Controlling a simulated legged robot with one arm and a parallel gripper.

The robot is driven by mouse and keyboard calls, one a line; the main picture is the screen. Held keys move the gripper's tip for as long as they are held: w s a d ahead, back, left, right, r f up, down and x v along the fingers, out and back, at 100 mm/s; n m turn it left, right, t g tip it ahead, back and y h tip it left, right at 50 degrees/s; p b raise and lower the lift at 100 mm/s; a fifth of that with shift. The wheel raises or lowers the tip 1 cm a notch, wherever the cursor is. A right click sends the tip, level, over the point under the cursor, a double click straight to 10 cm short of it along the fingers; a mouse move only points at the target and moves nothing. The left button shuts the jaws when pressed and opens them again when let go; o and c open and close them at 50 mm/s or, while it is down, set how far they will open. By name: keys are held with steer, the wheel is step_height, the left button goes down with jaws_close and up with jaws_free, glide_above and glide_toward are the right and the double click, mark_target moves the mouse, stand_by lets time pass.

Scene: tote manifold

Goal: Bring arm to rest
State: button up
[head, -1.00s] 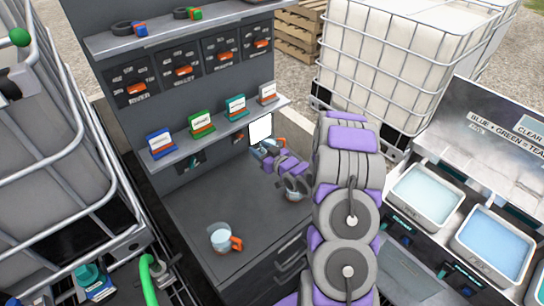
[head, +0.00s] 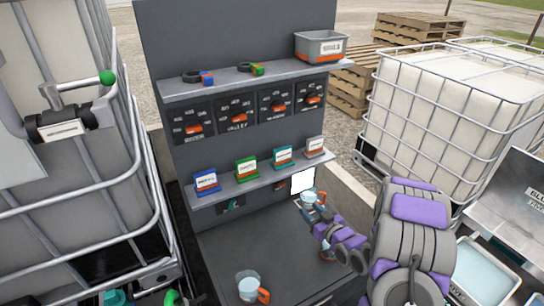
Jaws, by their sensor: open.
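My arm comes up from the lower right over the grey worktop (head: 225,250). My gripper (head: 310,198) is small in view at the arm's tip, open, raised in front of a white panel (head: 303,181). The details between the fingertips are too small to tell. A clear measuring jug (head: 248,287) with an orange handle and bluish contents stands on the worktop to the left of the arm, apart from the gripper. Another vessel is partly hidden behind the forearm.
A shelf holds several coloured labelled boxes (head: 246,168); orange-handled dials (head: 238,120) sit above it. A grey bin (head: 321,47) is on the top shelf. Caged tanks stand left (head: 60,215) and right (head: 440,105). A pale blue tub (head: 485,270) is at lower right.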

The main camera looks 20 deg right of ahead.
steer(key=s+a+r+m+g+h, duration=0.1)
steer(key=s+a+r+g+h, duration=0.2)
steer(key=s+r+g+h, duration=0.5)
steer(key=s+a+r+g+y, duration=0.1)
steer(key=s+a, duration=0.4)
steer(key=s, duration=0.6)
steer(key=s+a+r+g+y+b, duration=0.1)
steer(key=s+a+r+g, duration=0.3)
steer(key=s, duration=0.6)
steer(key=s+a+r+m+g+y, duration=0.1)
steer(key=s+a+r+g+y, duration=0.1)
steer(key=s+a, duration=0.5)
steer(key=s+r+g, duration=0.1)
steer(key=s+g, duration=0.1)
steer(key=s, duration=0.2)
steer(key=shift+s+g+y, duration=0.35)
steer(key=shift+g+y, duration=0.05)
